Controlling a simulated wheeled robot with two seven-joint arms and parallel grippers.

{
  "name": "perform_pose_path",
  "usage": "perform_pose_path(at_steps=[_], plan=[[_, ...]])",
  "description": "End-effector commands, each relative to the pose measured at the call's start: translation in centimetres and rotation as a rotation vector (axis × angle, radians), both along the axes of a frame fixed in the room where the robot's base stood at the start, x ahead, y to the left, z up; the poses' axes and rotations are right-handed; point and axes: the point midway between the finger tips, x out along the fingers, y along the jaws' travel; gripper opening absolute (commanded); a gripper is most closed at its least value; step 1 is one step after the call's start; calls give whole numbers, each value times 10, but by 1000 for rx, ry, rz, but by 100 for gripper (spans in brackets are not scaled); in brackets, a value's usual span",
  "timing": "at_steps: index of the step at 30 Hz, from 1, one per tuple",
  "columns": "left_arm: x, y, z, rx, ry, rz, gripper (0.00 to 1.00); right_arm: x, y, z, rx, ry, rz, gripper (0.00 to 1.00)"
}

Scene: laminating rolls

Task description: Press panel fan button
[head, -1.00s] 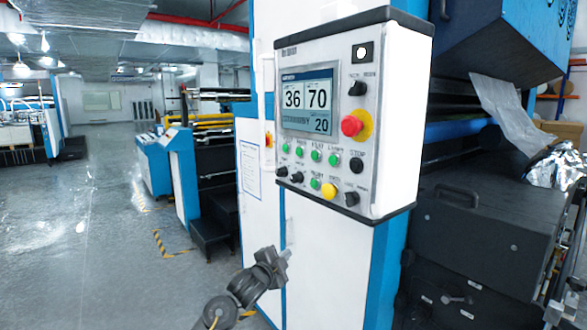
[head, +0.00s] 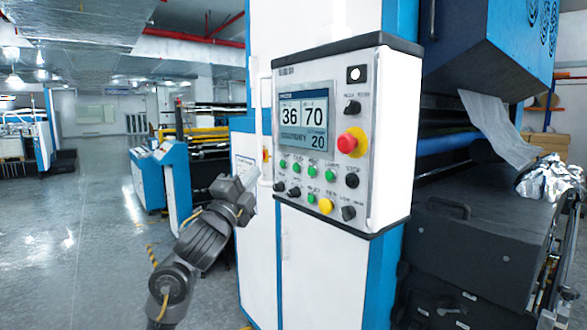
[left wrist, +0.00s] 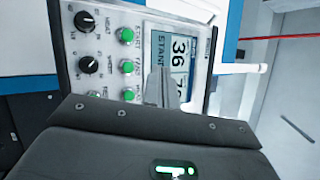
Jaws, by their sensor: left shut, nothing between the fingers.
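The control panel (head: 345,130) is a white box on the machine's front. It has a screen (head: 305,120) reading 36, 70 and 20, a red button on yellow, several green buttons (head: 297,168), black knobs and a yellow button (head: 326,206). I cannot read which button is the fan's. My left gripper (head: 246,178) is shut and empty, just left of the panel's lower left edge. In the left wrist view its fingertips (left wrist: 162,85) overlap the screen, beside the green buttons (left wrist: 126,66); contact cannot be told. My right gripper is not in view.
A white vertical handle (head: 265,125) stands out along the panel's left side, near my left gripper. A black machine (head: 480,245) with rollers stands at the right. Open floor (head: 85,240) lies at the left.

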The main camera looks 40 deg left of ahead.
Motion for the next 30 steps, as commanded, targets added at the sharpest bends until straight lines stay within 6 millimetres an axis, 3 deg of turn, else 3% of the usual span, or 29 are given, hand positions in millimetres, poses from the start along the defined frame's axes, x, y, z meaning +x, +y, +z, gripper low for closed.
perform_pose_path(at_steps=[14, 30], plan=[[5, -1, -1, -1, -1, 0, 0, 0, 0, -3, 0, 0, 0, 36], [70, -22, -2, -3, 0, -3, 0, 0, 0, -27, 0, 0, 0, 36]])
